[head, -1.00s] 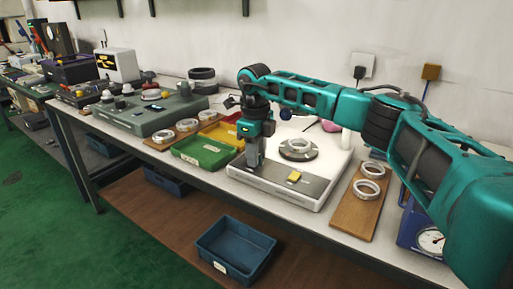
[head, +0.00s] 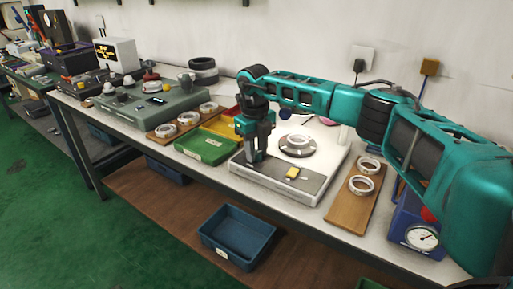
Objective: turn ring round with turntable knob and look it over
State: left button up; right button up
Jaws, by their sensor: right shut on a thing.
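A metal ring (head: 296,141) lies flat on the dark round turntable (head: 297,150), on top of the white inspection unit (head: 318,172). My right gripper (head: 256,158) points down at the left part of the unit's grey front panel. It is shut, and the turntable knob I take it to hold is hidden between the fingers. My left gripper is not in view.
A wooden board (head: 356,196) with two rings lies to the right, beside a blue dial gauge unit (head: 415,228). A green tray (head: 207,146), a yellow tray (head: 224,126) and another board with several rings (head: 187,118) are to the left. A blue bin (head: 237,233) sits on the lower shelf.

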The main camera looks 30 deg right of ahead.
jog(key=o, duration=1)
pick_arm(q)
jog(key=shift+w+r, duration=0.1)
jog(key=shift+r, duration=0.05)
pick_arm(e)
jog(key=shift+o, duration=0.2)
pick_arm(q)
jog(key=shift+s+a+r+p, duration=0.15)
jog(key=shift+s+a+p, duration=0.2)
jog(key=shift+p, duration=0.4)
pick_arm(e)
notch_tip(320, 180, up, 13)
jog(key=shift+a, duration=0.25)
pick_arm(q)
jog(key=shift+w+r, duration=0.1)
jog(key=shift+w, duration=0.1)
